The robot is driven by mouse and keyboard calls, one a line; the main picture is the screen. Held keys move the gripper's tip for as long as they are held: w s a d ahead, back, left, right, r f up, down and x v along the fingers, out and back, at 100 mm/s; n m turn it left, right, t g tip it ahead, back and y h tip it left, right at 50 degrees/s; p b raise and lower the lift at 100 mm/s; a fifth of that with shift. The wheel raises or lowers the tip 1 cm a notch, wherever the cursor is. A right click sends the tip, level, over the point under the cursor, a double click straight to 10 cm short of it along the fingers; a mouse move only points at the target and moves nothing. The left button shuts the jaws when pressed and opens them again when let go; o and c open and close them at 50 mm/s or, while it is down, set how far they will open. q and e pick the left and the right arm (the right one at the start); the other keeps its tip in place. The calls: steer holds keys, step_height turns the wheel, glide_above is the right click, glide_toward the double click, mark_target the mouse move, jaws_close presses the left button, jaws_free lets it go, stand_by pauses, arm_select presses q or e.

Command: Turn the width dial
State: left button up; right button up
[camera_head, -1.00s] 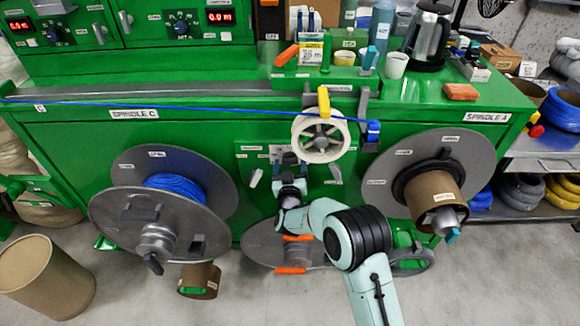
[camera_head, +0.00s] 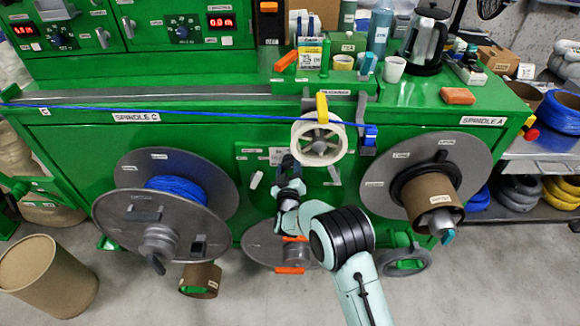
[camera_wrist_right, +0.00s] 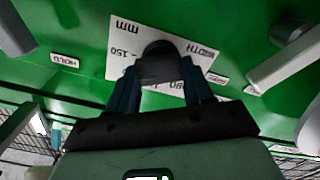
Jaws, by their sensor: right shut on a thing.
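The width dial (camera_wrist_right: 160,50) is a dark round knob on a white label in the right wrist view. The label reads "WIDTH", "mm" and "150", upside down. My right gripper (camera_wrist_right: 153,78) is shut on the dial, its two dark fingers on either side of the knob. In the head view my right gripper (camera_head: 287,166) is at the green front panel, below the white spoked wheel, and hides the dial there. My left gripper is not in view.
The white wheel (camera_head: 319,141) with the blue cable (camera_head: 220,116) above it is just over my gripper. Large grey reels stand out left (camera_head: 163,250) and right (camera_head: 385,185). In the wrist view, pale handles (camera_wrist_right: 285,60) flank the dial, with a "HOLD" label (camera_wrist_right: 65,59) at left.

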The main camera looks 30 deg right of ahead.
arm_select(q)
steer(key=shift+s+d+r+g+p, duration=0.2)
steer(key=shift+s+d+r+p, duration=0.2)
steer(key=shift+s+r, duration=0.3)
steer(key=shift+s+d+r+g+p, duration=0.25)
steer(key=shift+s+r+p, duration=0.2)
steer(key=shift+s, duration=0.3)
arm_select(e)
steer(key=shift+n, duration=2.1)
steer(key=o, duration=1)
steer(key=shift+o, duration=0.2)
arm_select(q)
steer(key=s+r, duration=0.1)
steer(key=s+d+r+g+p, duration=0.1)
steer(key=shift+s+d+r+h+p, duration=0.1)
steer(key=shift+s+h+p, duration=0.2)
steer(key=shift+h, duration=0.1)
arm_select(e)
steer(key=v, duration=1.3)
steer(key=shift+s, duration=0.2)
steer(key=shift+a, duration=0.1)
